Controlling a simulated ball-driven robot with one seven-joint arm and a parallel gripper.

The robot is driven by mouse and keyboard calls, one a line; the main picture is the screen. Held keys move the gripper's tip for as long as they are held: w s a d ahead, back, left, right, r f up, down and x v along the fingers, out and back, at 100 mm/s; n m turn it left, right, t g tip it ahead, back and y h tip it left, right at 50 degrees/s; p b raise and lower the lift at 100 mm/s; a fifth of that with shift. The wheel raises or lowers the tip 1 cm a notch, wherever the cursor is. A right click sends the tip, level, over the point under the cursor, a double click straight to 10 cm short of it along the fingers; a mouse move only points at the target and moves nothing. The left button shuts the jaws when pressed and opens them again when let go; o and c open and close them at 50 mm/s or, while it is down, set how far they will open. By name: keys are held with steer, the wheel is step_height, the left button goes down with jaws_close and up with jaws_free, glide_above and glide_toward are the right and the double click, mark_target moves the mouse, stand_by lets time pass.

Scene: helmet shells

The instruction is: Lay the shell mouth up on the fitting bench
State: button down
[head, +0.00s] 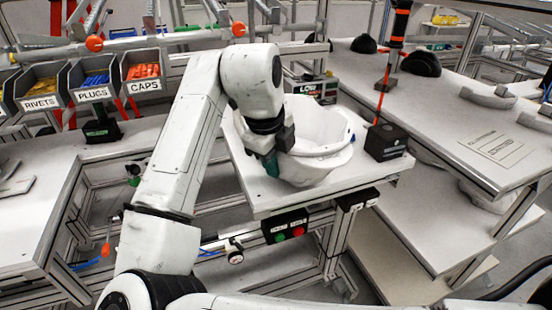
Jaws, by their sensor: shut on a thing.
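The white helmet shell (322,163) is over the middle of the fitting bench (264,200), a small light-topped table. Its mouth faces up and its hollow inside shows. Its underside is at or very near the bench top; I cannot tell whether it bears fully on it. My gripper (271,164), with dark green fingertips, is at the shell's left near side and is shut on its wall. My white arm comes down from the left and hides part of the shell's left side.
A black box (385,142) with a red and black rod above stands at the bench's right edge. A "LOW" labelled box (318,88) stands behind the shell. Labelled bins (90,80) stand at left. A long table (450,115) with black domes and pale curved parts runs along the right.

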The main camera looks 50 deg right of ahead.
steer(key=c, duration=0.8)
jaws_free()
steer(key=shift+c, duration=0.2)
steer(key=v, duration=1)
steer(key=shift+a+r, duration=0.15)
steer(key=shift+r, duration=0.2)
